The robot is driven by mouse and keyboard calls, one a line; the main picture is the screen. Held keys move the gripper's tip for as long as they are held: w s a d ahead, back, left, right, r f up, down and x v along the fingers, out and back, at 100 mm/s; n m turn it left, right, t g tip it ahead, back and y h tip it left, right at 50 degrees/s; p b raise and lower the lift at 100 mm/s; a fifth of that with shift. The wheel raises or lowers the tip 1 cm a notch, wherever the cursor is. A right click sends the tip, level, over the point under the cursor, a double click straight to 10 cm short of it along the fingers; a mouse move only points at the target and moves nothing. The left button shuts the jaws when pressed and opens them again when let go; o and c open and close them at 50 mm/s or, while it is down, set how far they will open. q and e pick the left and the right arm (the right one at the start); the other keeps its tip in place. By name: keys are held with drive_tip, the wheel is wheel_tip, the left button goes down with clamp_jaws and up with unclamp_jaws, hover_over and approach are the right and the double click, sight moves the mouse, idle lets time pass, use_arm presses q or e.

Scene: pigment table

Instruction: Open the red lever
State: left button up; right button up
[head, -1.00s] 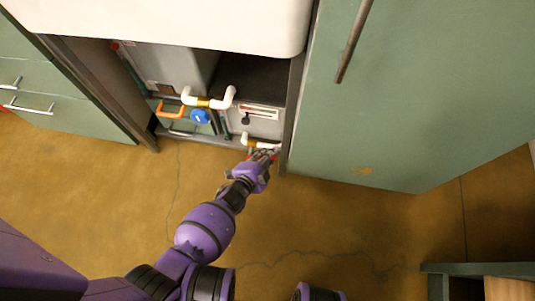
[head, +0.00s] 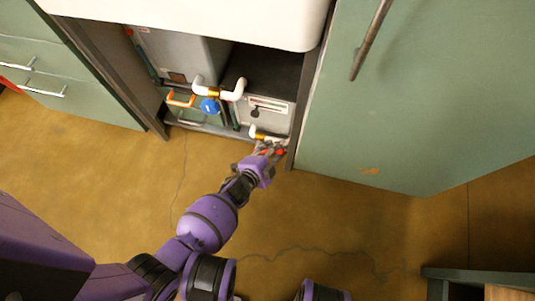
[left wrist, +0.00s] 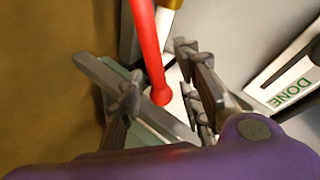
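The red lever (left wrist: 150,50) is a smooth red bar in the left wrist view, running down from the top edge to a rounded end between my fingers. Beside it a white pipe with a brass-coloured collar (left wrist: 174,4) shows. My left gripper (left wrist: 157,75) is open, with one finger on each side of the lever; I cannot tell whether either touches it. In the head view my left gripper (head: 270,149) is at the lower right of the open space under the counter and hides most of the lever. My right gripper is not in view.
A white pipe (head: 233,95), an orange handle (head: 181,99) and a blue knob (head: 209,106) are left of the gripper. A dark cabinet post (head: 303,105) and green door (head: 420,110) stand close on the right. The brown floor (head: 330,215) in front is clear.

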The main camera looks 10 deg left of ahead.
use_arm(q)
drive_tip(key=v, duration=1.1)
drive_tip(key=shift+s, duration=0.2)
drive_tip(key=shift+r, duration=0.1)
